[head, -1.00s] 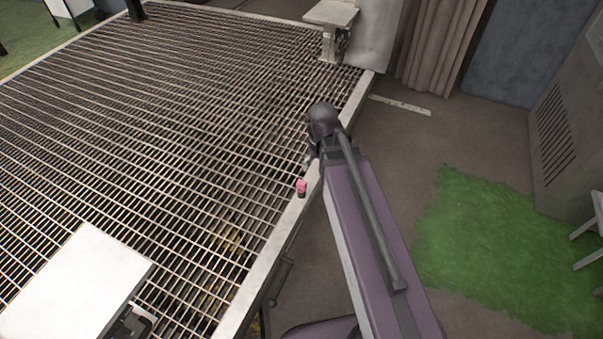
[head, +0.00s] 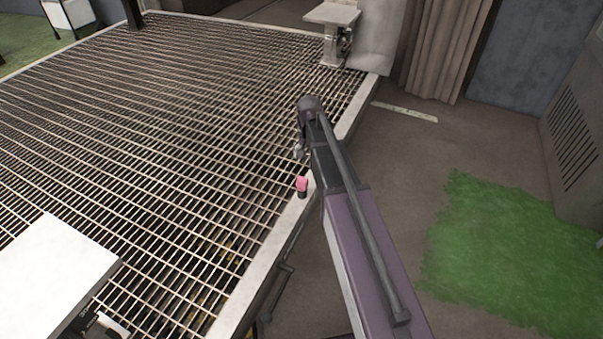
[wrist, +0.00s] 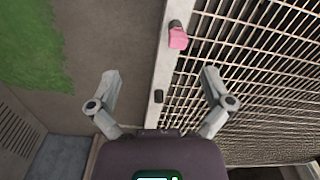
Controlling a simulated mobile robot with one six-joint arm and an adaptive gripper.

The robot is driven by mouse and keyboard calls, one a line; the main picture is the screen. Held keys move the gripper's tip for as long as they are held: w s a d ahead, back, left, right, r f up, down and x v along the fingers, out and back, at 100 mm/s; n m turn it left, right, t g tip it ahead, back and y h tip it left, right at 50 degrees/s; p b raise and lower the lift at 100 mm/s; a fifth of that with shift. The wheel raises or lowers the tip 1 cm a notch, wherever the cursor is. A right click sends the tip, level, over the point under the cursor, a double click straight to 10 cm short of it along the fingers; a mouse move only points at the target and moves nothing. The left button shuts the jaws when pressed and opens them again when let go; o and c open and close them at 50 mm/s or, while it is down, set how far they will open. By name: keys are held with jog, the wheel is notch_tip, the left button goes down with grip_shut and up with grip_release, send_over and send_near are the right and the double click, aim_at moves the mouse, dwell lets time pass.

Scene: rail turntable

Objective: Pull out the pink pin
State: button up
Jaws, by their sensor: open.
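The pink pin (head: 302,184) stands on the pale edge rail of the grated platform, with a dark lower part under its pink head. In the wrist view the pink pin (wrist: 178,38) is ahead of my gripper (wrist: 161,78), beyond the fingertips and slightly right of the midline between them. The two grey fingers are spread wide with nothing between them but the rail below. In the head view my gripper (head: 300,150) is mostly hidden by my arm; part of a finger shows above and beyond the pin. The gripper does not touch the pin.
The metal grating (head: 160,130) fills the left. A dark slot (wrist: 158,96) shows in the rail. A white panel (head: 50,275) stands at the near left and a pale pedestal (head: 332,15) at the far corner. Open floor with a green patch (head: 490,250) lies right.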

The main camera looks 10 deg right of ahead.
aim_at(302, 186)
jog(key=w+f+m+b, duration=0.1)
jog(key=w+f+b, duration=0.2)
jog(key=f, duration=0.1)
jog(key=w+f+b, duration=0.3)
jog(key=f+b, duration=0.1)
jog(key=w+f+m+b, duration=0.1)
jog(key=w+f+b, duration=0.2)
jog(key=w+f, duration=0.1)
jog(key=shift+f+m+b, duration=0.2)
jog(key=shift+m+b, duration=0.1)
jog(key=shift+b, duration=0.1)
jog(key=shift+f, duration=0.2)
notch_tip(302, 186, down, 13)
jog(key=b, duration=1.3)
jog(key=shift+f+b, duration=0.15)
jog(key=shift+b, duration=0.2)
jog(key=c, duration=1.2)
jog(key=o, duration=0.7)
jog(key=c, duration=0.6)
